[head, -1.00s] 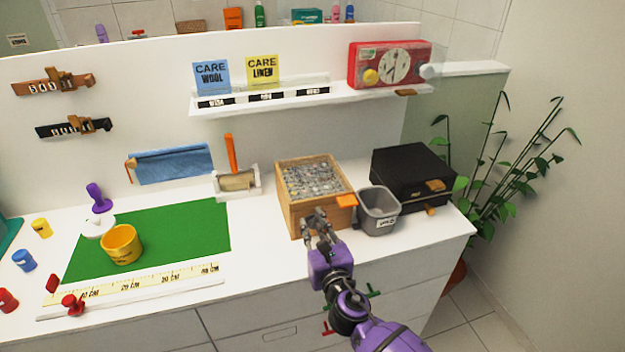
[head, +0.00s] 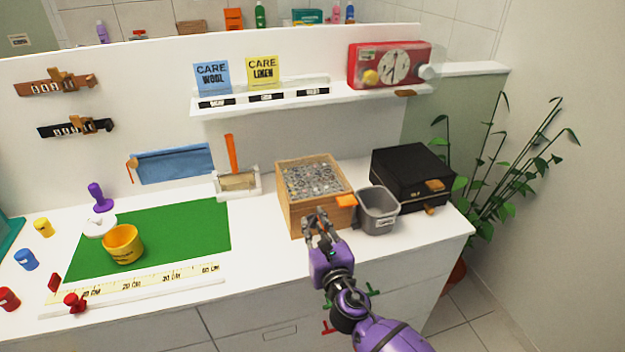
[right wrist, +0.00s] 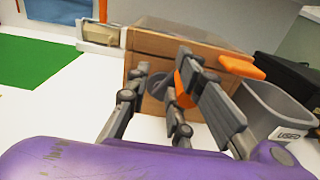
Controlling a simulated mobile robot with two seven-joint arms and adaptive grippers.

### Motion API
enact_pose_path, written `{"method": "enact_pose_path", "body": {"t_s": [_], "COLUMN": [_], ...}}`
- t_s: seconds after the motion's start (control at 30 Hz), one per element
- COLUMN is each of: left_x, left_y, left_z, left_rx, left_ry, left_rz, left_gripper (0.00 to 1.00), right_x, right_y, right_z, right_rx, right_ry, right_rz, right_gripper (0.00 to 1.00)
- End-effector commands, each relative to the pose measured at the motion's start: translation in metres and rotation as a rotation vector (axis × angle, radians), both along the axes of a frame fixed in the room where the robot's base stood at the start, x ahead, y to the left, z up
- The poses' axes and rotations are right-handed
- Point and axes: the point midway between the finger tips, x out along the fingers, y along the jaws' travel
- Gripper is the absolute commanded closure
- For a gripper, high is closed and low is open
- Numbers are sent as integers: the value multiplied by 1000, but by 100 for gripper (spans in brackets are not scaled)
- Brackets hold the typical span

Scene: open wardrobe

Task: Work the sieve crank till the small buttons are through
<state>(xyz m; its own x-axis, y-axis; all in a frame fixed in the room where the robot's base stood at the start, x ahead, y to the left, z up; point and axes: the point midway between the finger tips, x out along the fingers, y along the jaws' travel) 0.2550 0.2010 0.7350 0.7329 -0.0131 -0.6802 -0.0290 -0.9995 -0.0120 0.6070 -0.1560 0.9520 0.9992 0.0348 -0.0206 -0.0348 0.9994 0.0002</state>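The sieve is a wooden box (head: 297,214) on the counter, filled at the top with small grey buttons (head: 314,180). An orange tab (head: 346,200) sticks out at its right front corner. My left gripper is not in view.
A grey bin (head: 377,222) marked "USED" stands close at the right of the box, with a black case (head: 410,180) behind it. A green mat (head: 190,238) with a yellow cup (head: 122,246) lies to the left. White counter is clear between mat and box.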

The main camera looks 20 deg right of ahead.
Motion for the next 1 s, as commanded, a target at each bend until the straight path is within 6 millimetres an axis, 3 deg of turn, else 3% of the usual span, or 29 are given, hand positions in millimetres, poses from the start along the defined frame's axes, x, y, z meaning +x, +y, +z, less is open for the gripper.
{"method": "enact_pose_path", "body": {"t_s": [0.2,0.53,1.0], "left_x": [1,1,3], "left_y": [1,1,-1], "left_z": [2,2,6], "left_rx": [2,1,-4], "left_ry": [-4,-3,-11], "left_rz": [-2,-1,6], "left_gripper": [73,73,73], "right_x": [-1,-1,0], "right_y": [19,19,-21], "right_z": [1,0,0], "right_rx": [0,-1,-2], "right_ry": [-1,0,0], "right_rz": [0,-1,-2], "right_gripper": [79,79,79]}}
